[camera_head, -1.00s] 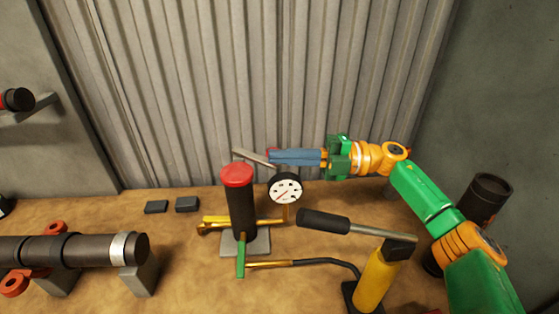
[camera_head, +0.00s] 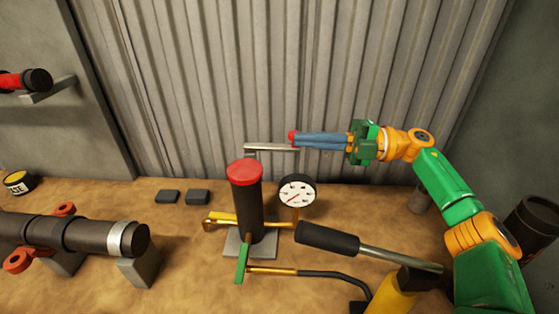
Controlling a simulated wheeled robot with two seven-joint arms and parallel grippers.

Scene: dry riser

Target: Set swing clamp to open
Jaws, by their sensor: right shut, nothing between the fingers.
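The swing clamp appears to be the grey bar (camera_head: 268,147) behind the black riser pipe (camera_head: 246,208) with its red cap (camera_head: 244,172). The bar lies about level, its left end just behind the cap and its right end pointing toward my right gripper. A red knob (camera_head: 293,135) shows at the bar's right end. My right gripper (camera_head: 303,140) has long blue fingers, shut, with nothing between them. Its tips are at or very near the knob and bar end; I cannot tell whether they touch. My left gripper is not in view.
A pressure gauge (camera_head: 297,194) stands right of the riser. A black-gripped lever (camera_head: 328,238) on a yellow pump (camera_head: 394,292) and a dark hose (camera_head: 335,275) lie in front. A dark pipe (camera_head: 87,235) lies at left. The corrugated wall (camera_head: 220,80) is close behind.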

